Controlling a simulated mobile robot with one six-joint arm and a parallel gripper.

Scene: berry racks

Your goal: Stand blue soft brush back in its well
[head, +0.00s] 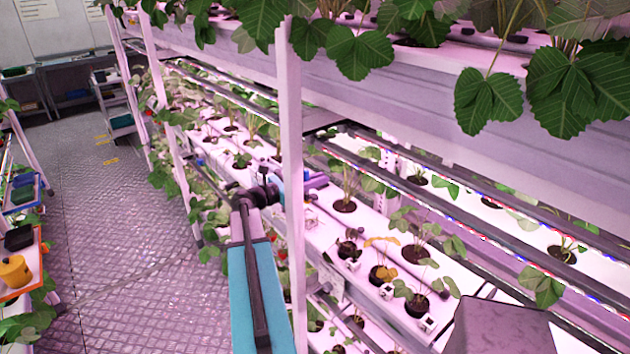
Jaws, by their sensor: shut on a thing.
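My gripper (316,181) shows small at the end of my teal arm, just right of the white rack post, over the edge of the middle growing shelf. The post and my wrist partly cover it. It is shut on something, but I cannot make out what. I cannot pick out the blue soft brush or its well in this view.
White growing channels (325,235) with several potted plants and small white cubes run along the rack. A white post (291,170) stands close by my arm. Leaves (362,58) hang from the upper shelf. At left, an orange tray (30,288) holds a yellow container (14,272). The aisle floor (125,215) is mostly clear.

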